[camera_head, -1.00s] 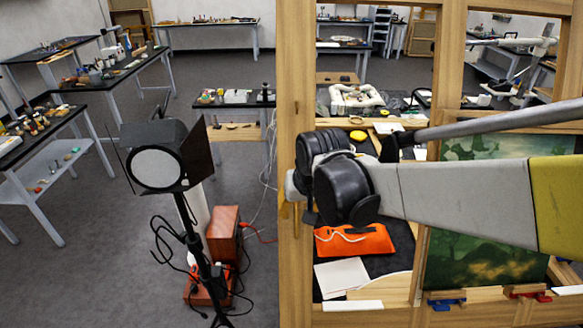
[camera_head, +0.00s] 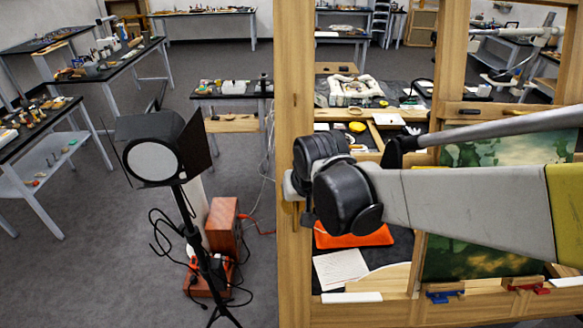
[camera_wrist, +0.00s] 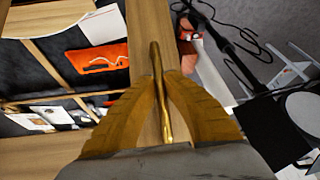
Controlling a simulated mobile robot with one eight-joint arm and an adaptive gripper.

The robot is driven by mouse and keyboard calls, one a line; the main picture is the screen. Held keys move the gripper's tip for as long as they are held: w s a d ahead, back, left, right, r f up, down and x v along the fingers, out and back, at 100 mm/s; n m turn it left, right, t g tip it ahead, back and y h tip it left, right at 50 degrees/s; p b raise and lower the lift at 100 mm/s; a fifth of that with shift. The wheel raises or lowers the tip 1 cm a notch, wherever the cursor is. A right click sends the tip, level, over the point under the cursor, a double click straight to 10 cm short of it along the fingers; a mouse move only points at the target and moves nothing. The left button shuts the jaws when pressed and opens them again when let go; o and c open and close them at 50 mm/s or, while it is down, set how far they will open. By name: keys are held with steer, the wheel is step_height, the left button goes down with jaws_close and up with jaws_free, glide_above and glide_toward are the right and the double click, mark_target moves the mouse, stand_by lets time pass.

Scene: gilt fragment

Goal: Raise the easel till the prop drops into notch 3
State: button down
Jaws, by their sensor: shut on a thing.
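The wooden easel (camera_head: 293,90) fills the right half of the head view, with a tall left post and several rails. A green landscape painting (camera_head: 470,258) stands in it, held at its lower edge by blue and red clips. In the wrist view my gripper (camera_wrist: 163,85) has its two golden fingers shut on a slim brass rod (camera_wrist: 155,60). The rod runs along the easel's wooden post (camera_wrist: 148,20). In the head view the gripper's fingers are mostly hidden behind my black wrist joints at the left post. I cannot make out the prop or its notches.
A black studio lamp (camera_head: 155,150) on a stand is left of the easel, with cables and a red-brown box (camera_head: 224,225) behind it. Worktables line the back and left. An orange pouch (camera_head: 352,238) shows through the frame. Grey floor is free at left.

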steer(key=s+t, duration=0.1)
steer(key=s, duration=0.6)
steer(key=shift+s+a+r+t+p, duration=0.15)
steer(key=shift+r+t+p, duration=0.2)
steer(key=shift+r, duration=0.1)
steer(key=c, duration=1.7)
jaws_free()
steer(key=shift+o, duration=1.2)
steer(key=v, duration=1.2)
steer(key=shift+s, duration=0.25)
steer(key=shift+r, duration=0.15)
